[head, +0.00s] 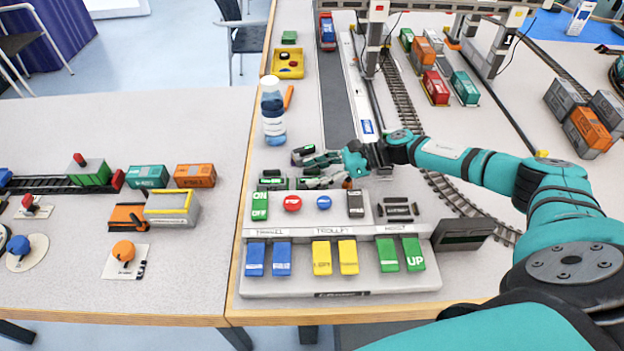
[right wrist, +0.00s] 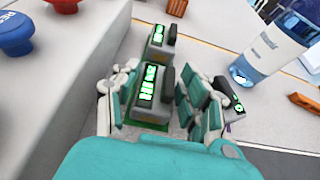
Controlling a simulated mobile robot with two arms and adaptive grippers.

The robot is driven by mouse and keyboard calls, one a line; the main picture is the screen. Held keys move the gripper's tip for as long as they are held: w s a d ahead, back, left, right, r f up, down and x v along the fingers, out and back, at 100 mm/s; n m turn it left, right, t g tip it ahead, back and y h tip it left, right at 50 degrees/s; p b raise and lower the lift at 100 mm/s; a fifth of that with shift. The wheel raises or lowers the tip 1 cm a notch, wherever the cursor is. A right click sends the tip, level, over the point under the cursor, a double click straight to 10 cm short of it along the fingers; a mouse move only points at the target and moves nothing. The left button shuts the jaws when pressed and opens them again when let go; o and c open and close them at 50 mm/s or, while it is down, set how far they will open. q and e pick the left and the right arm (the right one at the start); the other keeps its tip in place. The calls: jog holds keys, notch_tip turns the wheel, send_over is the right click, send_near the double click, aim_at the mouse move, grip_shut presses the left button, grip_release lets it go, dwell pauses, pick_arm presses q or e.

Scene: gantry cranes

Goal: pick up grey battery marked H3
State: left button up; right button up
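A grey battery with a lit green label (right wrist: 147,92) sits upright between the fingers of my right gripper (right wrist: 158,103); I cannot read its mark for certain. In the head view my right gripper (head: 322,168) reaches left over this spot, its fingers apart on either side and partly hiding the battery. A second grey battery (right wrist: 160,38) stands just beyond, also seen in the head view (head: 271,181). A third (right wrist: 236,108) is outside the right finger, at the far side in the head view (head: 303,151). My left gripper is not in view.
The control panel (head: 340,285) with coloured buttons and switches is close in front of the batteries. Gantry legs and track (head: 405,100) lie to the right.

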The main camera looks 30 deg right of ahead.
grip_shut()
jog(key=shift+r, duration=0.1)
